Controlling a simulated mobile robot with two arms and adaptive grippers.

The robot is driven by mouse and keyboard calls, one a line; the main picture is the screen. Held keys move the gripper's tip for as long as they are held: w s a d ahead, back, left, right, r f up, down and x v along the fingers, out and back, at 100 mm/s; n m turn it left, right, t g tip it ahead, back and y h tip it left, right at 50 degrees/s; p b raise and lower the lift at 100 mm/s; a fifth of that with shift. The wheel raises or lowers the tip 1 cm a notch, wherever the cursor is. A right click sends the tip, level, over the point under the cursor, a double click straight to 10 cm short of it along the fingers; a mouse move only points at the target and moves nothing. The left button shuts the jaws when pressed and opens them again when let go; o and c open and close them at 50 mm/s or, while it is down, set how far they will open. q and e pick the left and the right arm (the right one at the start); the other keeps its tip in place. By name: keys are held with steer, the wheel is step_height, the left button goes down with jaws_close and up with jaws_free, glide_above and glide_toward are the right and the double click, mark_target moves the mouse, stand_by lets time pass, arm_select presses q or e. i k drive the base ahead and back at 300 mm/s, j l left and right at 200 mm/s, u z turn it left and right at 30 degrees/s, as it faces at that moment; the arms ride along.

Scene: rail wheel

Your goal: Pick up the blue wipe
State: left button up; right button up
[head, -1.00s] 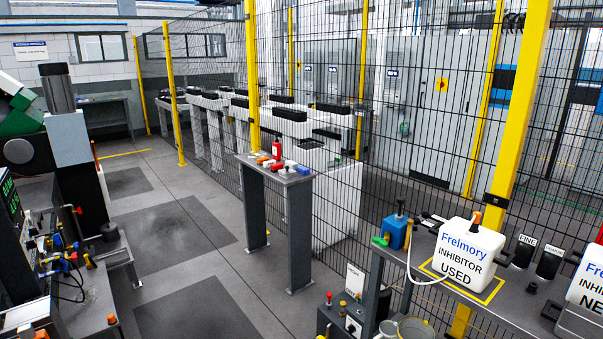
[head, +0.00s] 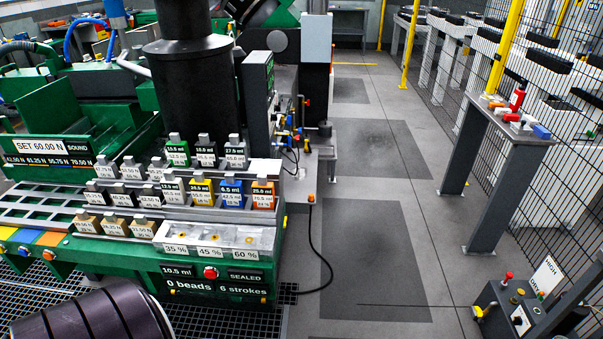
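A small blue item (head: 541,131) lies at the near right end of the narrow grey table (head: 500,115) on the right. It is too small to tell whether it is a wipe. Red, orange and white small items lie beside it, and a red bottle (head: 517,98) stands there. Neither of my grippers is in view.
A green machine (head: 130,265) with rows of labelled small bottles fills the left. A dark ribbed cylinder (head: 90,318) is at the bottom left. Open floor (head: 375,230) runs up the middle, with a black cable near the machine. A control box (head: 515,312) sits lower right, near the mesh fence.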

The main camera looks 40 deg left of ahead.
mark_target(541, 133)
steer(key=i, duration=0.35)
steer(key=i+j+u, duration=0.1)
steer(key=i+u, duration=0.25)
steer(key=i, duration=0.25)
steer(key=i+l+u, duration=0.1)
steer(key=i+u, duration=0.25)
steer(key=i, duration=0.3)
steer(key=i+l+u, duration=0.35)
steer(key=i, duration=0.25)
steer(key=i+z, duration=0.3)
steer(key=i, duration=0.25)
steer(key=i+j+z, duration=0.25)
steer(key=i, duration=0.3)
steer(key=i+j+z, duration=0.3)
steer(key=i, duration=0.25)
steer(key=l, duration=0.1)
